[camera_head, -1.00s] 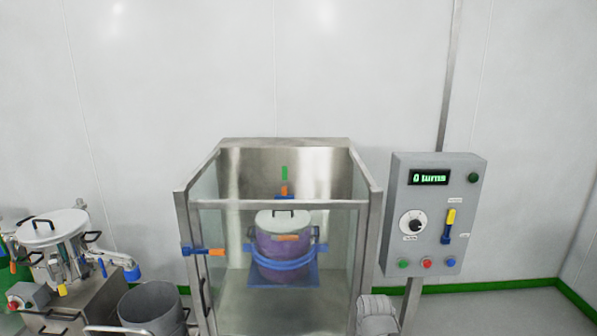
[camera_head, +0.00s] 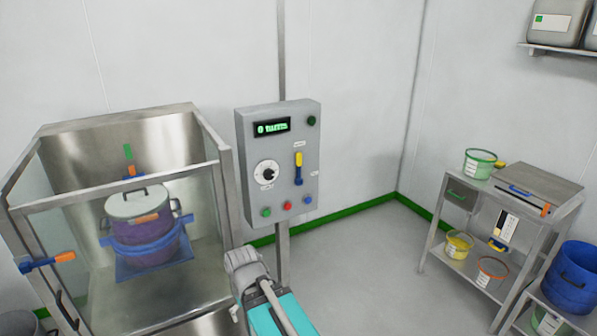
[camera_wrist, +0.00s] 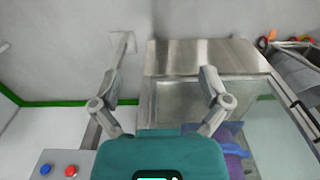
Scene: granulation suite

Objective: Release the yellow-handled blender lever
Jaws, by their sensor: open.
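My arm shows at the bottom of the head view, below the panel and apart from the lever. The fingers of my gripper (camera_wrist: 160,82) are spread open and empty in the wrist view. The lever is not visible in the wrist view. That view shows part of the panel with a blue button (camera_wrist: 45,170) and a red button (camera_wrist: 71,171).
A metal-framed enclosure (camera_head: 188,170) with a purple lidded drum (camera_head: 150,232) stands left of the panel. A metal trolley (camera_head: 545,185) with tubs is at the right. Open floor (camera_head: 375,265) lies between the panel and trolley. A dial (camera_head: 266,173) sits beside the lever.

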